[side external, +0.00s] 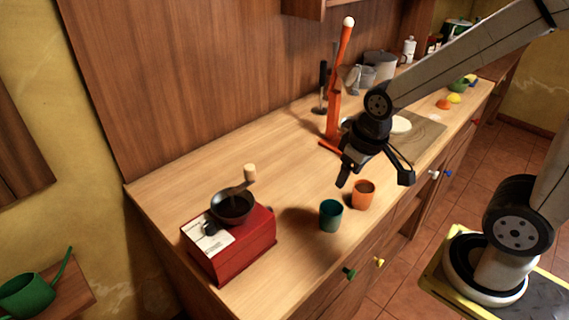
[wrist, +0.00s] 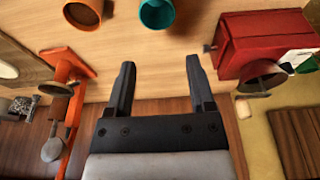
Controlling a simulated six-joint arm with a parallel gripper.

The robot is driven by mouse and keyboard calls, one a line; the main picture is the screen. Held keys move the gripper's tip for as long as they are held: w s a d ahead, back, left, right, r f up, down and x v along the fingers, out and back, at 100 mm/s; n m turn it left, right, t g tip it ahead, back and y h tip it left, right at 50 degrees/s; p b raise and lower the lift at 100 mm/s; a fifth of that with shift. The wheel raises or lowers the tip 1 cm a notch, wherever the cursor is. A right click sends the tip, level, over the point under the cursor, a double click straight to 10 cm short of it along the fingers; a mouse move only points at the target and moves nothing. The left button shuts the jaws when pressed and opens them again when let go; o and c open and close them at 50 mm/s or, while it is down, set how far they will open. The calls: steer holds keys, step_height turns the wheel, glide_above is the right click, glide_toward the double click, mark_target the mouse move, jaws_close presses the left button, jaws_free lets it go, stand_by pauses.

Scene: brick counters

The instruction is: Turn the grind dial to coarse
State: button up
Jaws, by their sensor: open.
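The red grinder (side external: 245,246) stands at the near left end of the wooden counter, with a dark bowl (side external: 232,209) and a crank with a pale wooden knob on top. A small dark round knob (side external: 210,228), seemingly the grind dial, sits by a white marked panel (side external: 207,241) on its top. Its setting is too small to read. My gripper (side external: 375,180) is open and empty, above the counter to the right of the grinder and well apart from it. In the wrist view my gripper (wrist: 160,65) has both fingers spread, and the grinder (wrist: 262,40) is at upper right.
A teal cup (side external: 330,215) and an orange cup (side external: 363,194) stand between the grinder and the counter below my gripper. A tall orange lever stand (side external: 333,115) rises behind my gripper. The counter behind the grinder is clear.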

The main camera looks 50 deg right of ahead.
steer(key=w+v, duration=0.1)
steer(key=v, duration=0.5)
steer(key=n+g+h, duration=0.1)
steer(key=n+h, duration=0.3)
steer(key=n, duration=1.7)
glide_above(209, 224)
steer(key=a, duration=0.3)
steer(key=f, duration=0.5)
steer(key=shift+s+a, duration=0.1)
steer(key=shift+s, duration=0.3)
steer(key=shift+f, duration=0.1)
steer(key=shift+x, duration=3.8)
steer(key=shift+s, duration=0.1)
